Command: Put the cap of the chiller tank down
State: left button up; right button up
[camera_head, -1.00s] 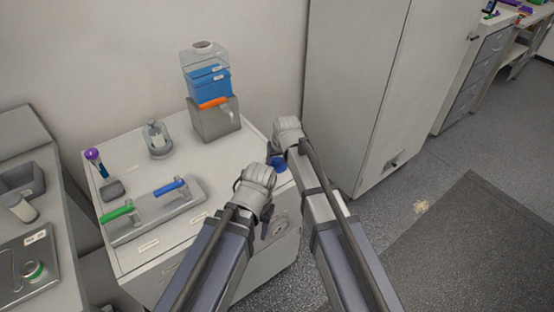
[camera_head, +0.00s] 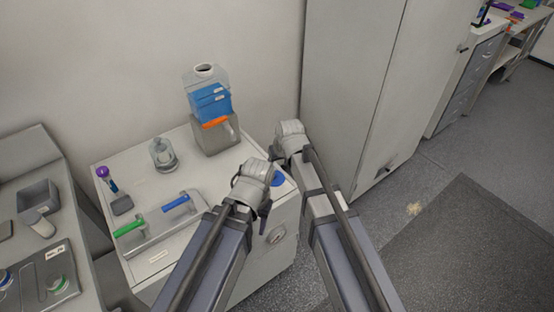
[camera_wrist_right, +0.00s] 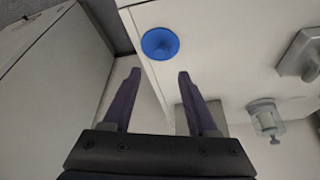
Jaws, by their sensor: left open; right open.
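The blue cap (camera_head: 279,178) lies on the white cabinet top near its right corner, partly hidden by my left gripper. It shows whole in the right wrist view (camera_wrist_right: 160,43), close to the cabinet edge. My right gripper (camera_head: 279,152) is open and empty; in its wrist view the two dark fingers (camera_wrist_right: 159,73) stand apart, with the cap beyond their tips and not touching. My left gripper (camera_head: 265,206) is open near the cabinet's front edge, nearer than the cap. The chiller tank (camera_head: 208,92), clear with blue inside, has its round top opening uncovered.
The tank stands on a grey base (camera_head: 214,140) with an orange lever (camera_head: 214,123). A glass vessel (camera_head: 162,154) and a tray with green and blue handles (camera_head: 165,220) stand to the left. A tall grey cabinet (camera_head: 345,90) is close on the right.

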jog(key=s+d+g+h, duration=0.1)
jog(key=s+d+g, duration=0.1)
jog(key=s, duration=0.9)
jog(key=s+d+g+h, duration=0.1)
jog(key=s+d+g, duration=0.1)
jog(key=s, duration=0.9)
jog(key=shift+s+d+g+h+p, duration=0.15)
jog(key=shift+d+g+h+p, duration=0.15)
jog(key=shift+h, duration=0.1)
